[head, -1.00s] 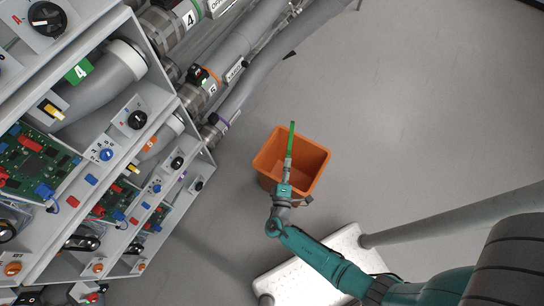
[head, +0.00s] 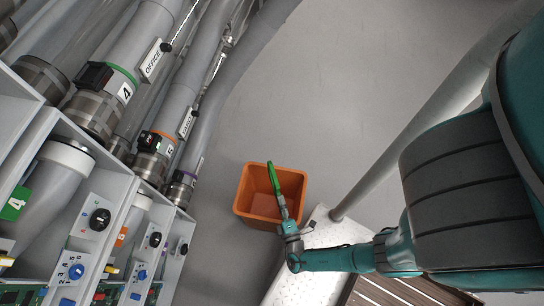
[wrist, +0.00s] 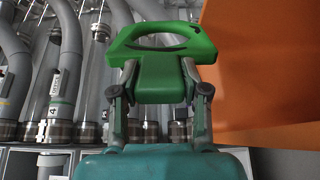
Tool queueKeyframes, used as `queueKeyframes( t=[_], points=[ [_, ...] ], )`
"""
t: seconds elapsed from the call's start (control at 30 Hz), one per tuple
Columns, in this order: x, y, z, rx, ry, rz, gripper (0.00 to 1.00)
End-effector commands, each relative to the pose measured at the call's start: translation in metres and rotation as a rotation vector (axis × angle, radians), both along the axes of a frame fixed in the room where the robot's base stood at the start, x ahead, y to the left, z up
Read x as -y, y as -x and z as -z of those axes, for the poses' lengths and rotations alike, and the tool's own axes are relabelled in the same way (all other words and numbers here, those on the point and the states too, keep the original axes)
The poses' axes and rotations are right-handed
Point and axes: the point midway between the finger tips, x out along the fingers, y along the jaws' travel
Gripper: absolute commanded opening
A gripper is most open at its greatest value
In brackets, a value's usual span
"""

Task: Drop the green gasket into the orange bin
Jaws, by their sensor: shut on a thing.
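The green gasket (head: 273,178) is a flat green piece, seen nearly edge-on in the head view. In the wrist view the green gasket (wrist: 165,45) shows a curved opening and a tab. My gripper (head: 281,207) is shut on that tab, and both fingertips (wrist: 163,82) touch its sides. The orange bin (head: 243,197) stands on the floor with its open top facing up. In the head view the gasket overlaps the bin's opening. In the wrist view the orange bin (wrist: 262,75) fills the right side. The gasket's exact height over the bin is hard to tell.
Grey pipes with numbered collars (head: 155,150) and a rack of panels with knobs (head: 100,217) stand on the left. A white perforated platform (head: 312,270) lies below the bin in the picture. The grey floor (head: 330,80) beyond the bin is clear.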

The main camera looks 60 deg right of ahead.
Motion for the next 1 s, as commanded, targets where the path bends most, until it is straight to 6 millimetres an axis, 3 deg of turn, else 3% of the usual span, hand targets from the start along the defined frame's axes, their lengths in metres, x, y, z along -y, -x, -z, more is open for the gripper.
queueKeyframes(
  t=[0.3, 0.7, 0.73, 0.8, 0.83, 1.0],
  points=[
    [0.000, -0.001, 0.022, -0.001, -0.001, -0.001, 0.07],
    [0.000, 0.000, 0.025, -0.001, -0.001, -0.001, 0.07],
    [0.000, 0.000, 0.025, -0.001, -0.001, -0.001, 0.52],
    [0.000, 0.000, 0.025, -0.001, -0.001, -0.001, 0.70],
    [0.000, 0.000, 0.025, -0.001, -0.001, -0.001, 0.74],
    [0.000, 0.000, 0.025, -0.001, -0.001, -0.001, 0.74]
  ],
)
